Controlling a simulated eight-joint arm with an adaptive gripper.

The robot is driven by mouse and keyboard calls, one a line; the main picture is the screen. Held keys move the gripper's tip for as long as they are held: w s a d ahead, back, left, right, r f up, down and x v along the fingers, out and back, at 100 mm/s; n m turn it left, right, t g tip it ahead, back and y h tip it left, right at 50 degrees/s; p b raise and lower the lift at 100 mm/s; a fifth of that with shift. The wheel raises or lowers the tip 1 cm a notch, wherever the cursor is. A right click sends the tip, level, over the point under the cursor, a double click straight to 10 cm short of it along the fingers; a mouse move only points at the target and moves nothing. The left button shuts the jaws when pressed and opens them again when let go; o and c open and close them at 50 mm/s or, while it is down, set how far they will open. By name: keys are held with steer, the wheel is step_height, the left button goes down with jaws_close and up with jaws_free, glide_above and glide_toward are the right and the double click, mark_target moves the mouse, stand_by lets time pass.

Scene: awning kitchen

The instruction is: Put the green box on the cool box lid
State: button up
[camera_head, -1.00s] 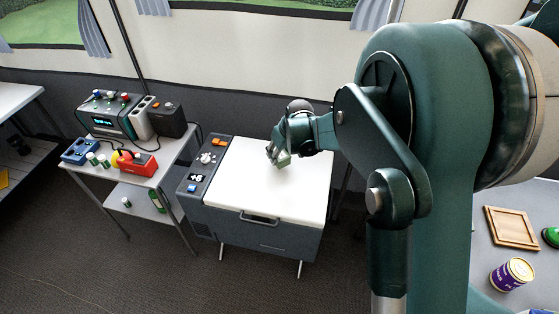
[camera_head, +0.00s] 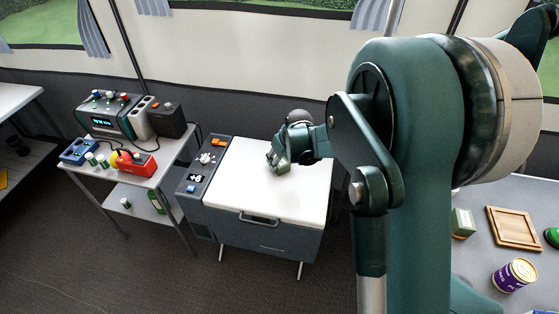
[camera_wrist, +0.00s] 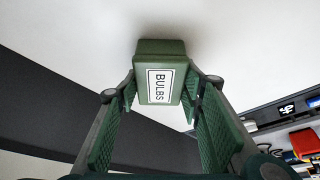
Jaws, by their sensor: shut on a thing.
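The green box (camera_head: 284,169) is between the fingers of my gripper (camera_head: 277,163), over the cool box lid (camera_head: 262,200). The lid is white, flat and shut, and fills the wrist view behind the box (camera_wrist: 235,45). The box is over the back middle part of the lid. I cannot tell whether it touches the lid.
A control panel (camera_head: 206,166) with knobs runs along the cool box's left side. A small table at left holds a radio unit (camera_head: 108,115) and a red device (camera_head: 138,166). The table at right holds a wooden tray (camera_head: 513,229), a purple can (camera_head: 514,274) and a green-and-cream carton (camera_head: 463,223). The lid's front is clear.

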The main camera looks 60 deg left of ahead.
steer(key=o, duration=0.9)
steer(key=shift+r, duration=0.1)
steer(key=shift+p+v, duration=1.35)
steer(key=shift+v, duration=4.7)
steer(key=shift+a, duration=0.1)
